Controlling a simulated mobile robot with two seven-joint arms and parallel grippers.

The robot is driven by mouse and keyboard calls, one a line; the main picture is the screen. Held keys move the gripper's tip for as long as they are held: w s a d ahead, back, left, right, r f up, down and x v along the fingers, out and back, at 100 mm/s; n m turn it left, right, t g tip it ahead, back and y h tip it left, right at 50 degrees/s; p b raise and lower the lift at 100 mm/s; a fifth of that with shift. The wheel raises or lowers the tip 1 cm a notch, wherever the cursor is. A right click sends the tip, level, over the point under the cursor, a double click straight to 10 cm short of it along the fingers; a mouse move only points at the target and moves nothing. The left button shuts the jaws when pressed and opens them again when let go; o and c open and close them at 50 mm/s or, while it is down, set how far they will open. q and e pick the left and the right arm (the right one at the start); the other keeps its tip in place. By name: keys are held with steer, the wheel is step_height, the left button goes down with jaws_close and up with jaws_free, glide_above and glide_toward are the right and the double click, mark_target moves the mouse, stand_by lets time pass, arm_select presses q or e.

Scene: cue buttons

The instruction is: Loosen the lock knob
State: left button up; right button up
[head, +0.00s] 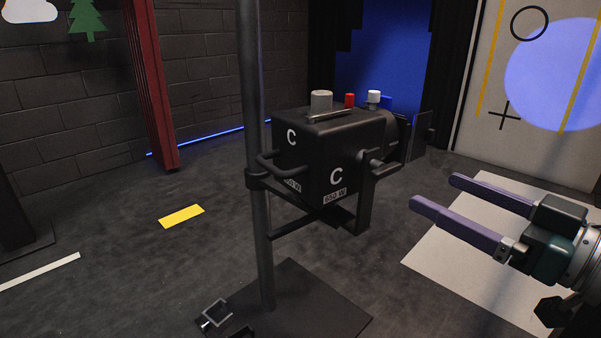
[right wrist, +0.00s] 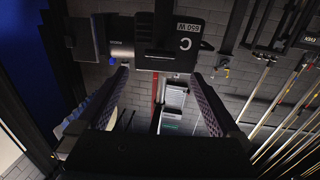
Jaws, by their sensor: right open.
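A black lamp (head: 309,150) marked "C" and "650 W" hangs in a yoke on a grey upright pole (head: 262,230). A dark knob (head: 383,166), which looks like the lock knob, sticks out on the lamp's right side at the yoke arm (head: 364,205). My right gripper (head: 435,192) is open and empty, right of the knob and apart from it, with its purple fingers pointing toward the lamp. In the right wrist view the lamp (right wrist: 170,32) shows upside down beyond the open fingers (right wrist: 158,78); I cannot clearly make out the knob there. My left gripper is not in view.
Grey, red and white knobs (head: 350,100) stand on the lamp's top. The pole rises from a dark base plate (head: 320,300) on the floor. A pale panel (head: 450,265) lies under my right arm. Open floor (head: 130,265) lies left of the stand.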

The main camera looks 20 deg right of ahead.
mark_target(391, 170)
steer(key=b+x, duration=0.2)
steer(key=x, duration=0.4)
steer(key=shift+w+b, duration=0.1)
steer(key=shift+b, duration=0.25)
steer(key=shift+w+a, duration=0.25)
steer(key=shift+w, duration=0.45)
steer(key=shift+c, duration=0.2)
steer(key=c, duration=1.3)
